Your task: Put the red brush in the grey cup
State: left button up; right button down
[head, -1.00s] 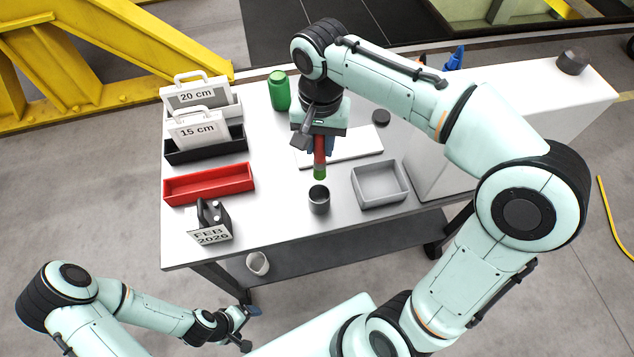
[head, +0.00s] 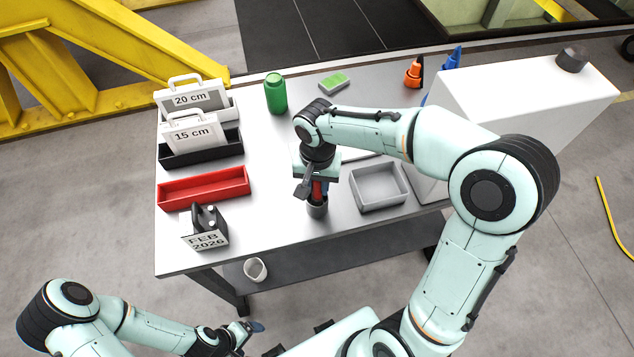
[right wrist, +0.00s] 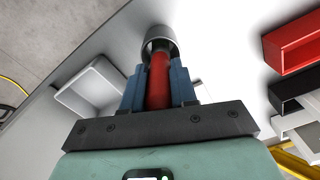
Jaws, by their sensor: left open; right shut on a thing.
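The grey cup (head: 317,209) stands near the front edge of the table. The red brush (head: 318,188) is upright, with its lower end inside the mouth of the cup. My right gripper (head: 319,192) is shut on its red handle from above. In the right wrist view the red brush (right wrist: 159,80) runs between the blue fingers of my right gripper (right wrist: 159,88) into the grey cup (right wrist: 159,38). The brush's lower tip is hidden in the cup. My left gripper (head: 252,328) is open and empty, low in front of the table.
A grey tray (head: 380,203) is right of the cup. A red bin (head: 204,188), a black bin (head: 200,152) and a date block (head: 206,238) stand left. A green can (head: 276,93) and a green sponge (head: 334,83) are behind. A white box (head: 500,105) stands right.

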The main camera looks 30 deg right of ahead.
jog(key=shift+f, duration=0.2)
jog(key=c, duration=0.9)
grip_release()
pick_arm(q)
jog(key=shift+s+f, duration=0.1)
pick_arm(e)
jog(key=shift+r, duration=0.15)
jog(key=shift+w+r, duration=0.1)
jog(key=shift+r, duration=0.2)
notch_tip(320, 180, up, 12)
jog(key=shift+f+p, duration=0.2)
jog(key=shift+p, duration=0.55)
pick_arm(q)
jog(key=shift+w+r, duration=1.05)
jog(key=shift+r, duration=0.05)
